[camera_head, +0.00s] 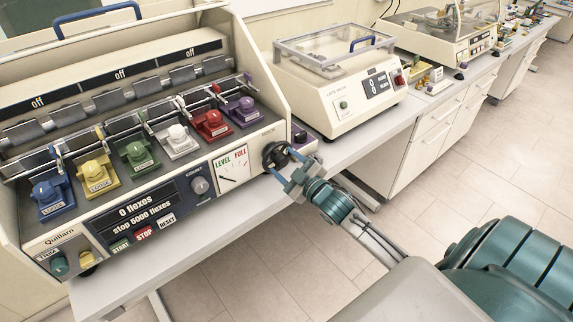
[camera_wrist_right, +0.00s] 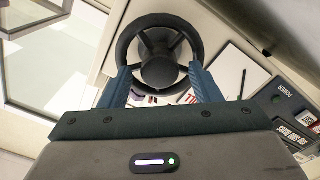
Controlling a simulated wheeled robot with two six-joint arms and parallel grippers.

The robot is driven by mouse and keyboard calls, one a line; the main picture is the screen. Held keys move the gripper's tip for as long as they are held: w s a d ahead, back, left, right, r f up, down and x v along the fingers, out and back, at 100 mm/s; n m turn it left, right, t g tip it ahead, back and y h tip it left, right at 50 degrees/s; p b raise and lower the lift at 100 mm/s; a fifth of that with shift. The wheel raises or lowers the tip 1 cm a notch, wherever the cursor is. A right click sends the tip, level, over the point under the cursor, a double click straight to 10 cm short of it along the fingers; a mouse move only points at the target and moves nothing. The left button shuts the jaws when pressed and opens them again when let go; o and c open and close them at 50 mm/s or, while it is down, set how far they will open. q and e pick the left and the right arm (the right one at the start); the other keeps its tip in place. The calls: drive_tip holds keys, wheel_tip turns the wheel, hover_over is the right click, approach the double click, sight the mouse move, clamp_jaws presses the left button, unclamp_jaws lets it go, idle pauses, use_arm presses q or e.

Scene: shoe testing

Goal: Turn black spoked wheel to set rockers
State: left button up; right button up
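The black spoked wheel (camera_head: 276,155) sits on the right end of the cream flex machine's front panel. In the right wrist view the wheel (camera_wrist_right: 158,20) shows its rim, spokes and round hub. My right gripper (camera_head: 283,170) is at the wheel, its blue fingers apart. In the right wrist view the fingers (camera_wrist_right: 160,85) stand on either side of the wheel's near part; I cannot tell whether they touch the rim. The rockers (camera_head: 178,140) form a row above blue, yellow, green, white, red and purple blocks. My left gripper is not in view.
The panel has a display (camera_head: 140,208) reading 0 flexes, stop 5000 flexes, a grey knob (camera_head: 200,186) and a LEVEL/FULL gauge (camera_head: 232,168). A lidded cream device (camera_head: 335,85) stands right of the machine. The bench edge (camera_head: 180,255) runs below; open floor lies in front.

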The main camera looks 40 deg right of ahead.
drive_tip(key=shift+s, duration=0.1)
drive_tip(key=shift+s+d+f, duration=0.1)
drive_tip(key=shift+s, duration=0.4)
drive_tip(key=s+b, duration=0.5)
drive_tip(key=s, duration=0.4)
drive_tip(key=shift+s+d, duration=0.3)
drive_tip(key=shift+d, duration=0.05)
